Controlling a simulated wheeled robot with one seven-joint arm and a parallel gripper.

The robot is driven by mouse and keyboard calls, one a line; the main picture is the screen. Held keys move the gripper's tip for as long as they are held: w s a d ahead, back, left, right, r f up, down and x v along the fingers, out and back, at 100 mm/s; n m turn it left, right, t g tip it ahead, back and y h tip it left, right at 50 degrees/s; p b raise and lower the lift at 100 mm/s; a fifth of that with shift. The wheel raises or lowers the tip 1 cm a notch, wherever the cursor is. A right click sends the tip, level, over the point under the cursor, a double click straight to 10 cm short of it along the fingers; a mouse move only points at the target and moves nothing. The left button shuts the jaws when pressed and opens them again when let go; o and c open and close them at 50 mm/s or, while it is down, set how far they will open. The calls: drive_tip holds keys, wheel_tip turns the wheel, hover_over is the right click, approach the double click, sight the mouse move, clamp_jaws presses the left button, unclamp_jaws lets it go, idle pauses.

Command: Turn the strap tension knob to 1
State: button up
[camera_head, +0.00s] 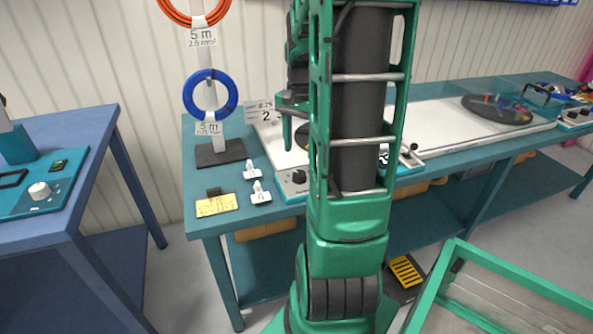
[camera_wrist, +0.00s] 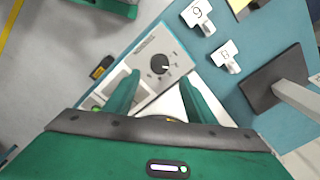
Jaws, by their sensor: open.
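A black round knob (camera_wrist: 158,64) sits on a light grey control panel (camera_wrist: 177,52) in the wrist view. Small marks surround it, too small to read; a pale line on the knob points roughly to the right. The head view shows the same knob (camera_head: 299,177) at the front edge of the teal bench, left of my arm. My gripper (camera_wrist: 160,79) is open and empty. Its two green fingers point towards the panel, one on either side of the knob in the picture, apart from it. In the head view my gripper (camera_head: 294,138) is above the panel, partly hidden by my arm.
Small numbered white tags (camera_head: 260,192), a yellow note (camera_head: 217,205) and a stand with a blue cable ring (camera_head: 210,95) are left of the panel. A lever with a black ball (camera_head: 412,150) is to the right. A blue table (camera_head: 95,150) stands at left.

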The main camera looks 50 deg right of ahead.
sight(298, 172)
wheel_tip(298, 172, down, 9)
drive_tip(key=shift+r, duration=0.2)
idle(0.3)
drive_tip(key=c, duration=1)
drive_tip(key=shift+c, duration=0.2)
drive_tip(key=shift+n, duration=0.4)
drive_tip(key=n, duration=0.2)
drive_tip(key=shift+n, duration=0.4)
drive_tip(key=shift+w+n, duration=0.1)
drive_tip(key=shift+n, duration=2.1)
